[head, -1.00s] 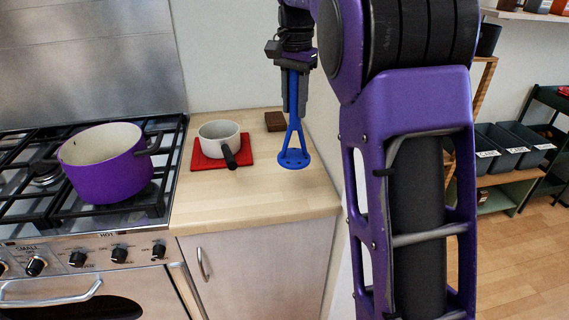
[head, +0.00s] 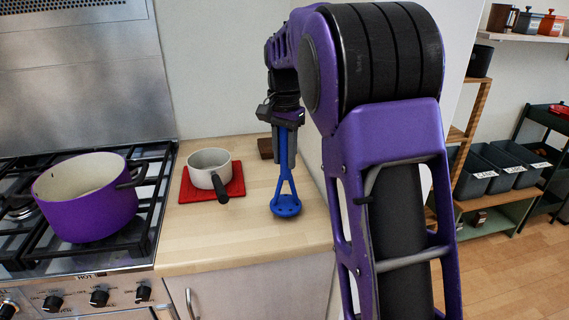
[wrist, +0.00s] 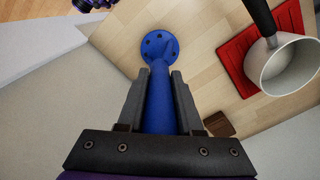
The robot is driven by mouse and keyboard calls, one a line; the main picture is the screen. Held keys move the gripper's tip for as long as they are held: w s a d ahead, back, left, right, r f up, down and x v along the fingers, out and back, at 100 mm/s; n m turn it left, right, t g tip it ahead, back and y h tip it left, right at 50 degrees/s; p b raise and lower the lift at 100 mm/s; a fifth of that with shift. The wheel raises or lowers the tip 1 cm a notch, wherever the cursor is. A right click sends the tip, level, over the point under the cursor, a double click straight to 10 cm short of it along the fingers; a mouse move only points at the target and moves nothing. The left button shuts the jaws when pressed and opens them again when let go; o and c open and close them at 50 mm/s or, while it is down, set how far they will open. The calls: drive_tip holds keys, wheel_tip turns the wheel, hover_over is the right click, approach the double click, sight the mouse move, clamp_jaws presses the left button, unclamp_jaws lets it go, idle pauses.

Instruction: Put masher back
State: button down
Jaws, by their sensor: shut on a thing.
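The blue masher (head: 286,204) hangs upright with its round, holed head down over the wooden counter (head: 240,240). I cannot tell whether the head touches the counter. My gripper (head: 284,150) is shut on the masher's handle from above. In the wrist view the masher's handle (wrist: 161,100) runs between the two fingers of my gripper (wrist: 162,88), and its head points away from me.
A small white saucepan (head: 208,165) stands on a red mat (head: 236,190), left of the masher. A dark brown block (head: 265,148) sits by the wall. A purple pot (head: 95,212) stands on the stove (head: 150,200). Shelves with grey bins (head: 480,178) stand at right.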

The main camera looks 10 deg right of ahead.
drive_tip(key=shift+f, duration=0.8)
drive_tip(key=c, duration=0.6)
unclamp_jaws()
wheel_tip(320, 180, up, 12)
drive_tip(key=shift+r+p, duration=0.1)
drive_tip(key=shift+p, duration=1.15)
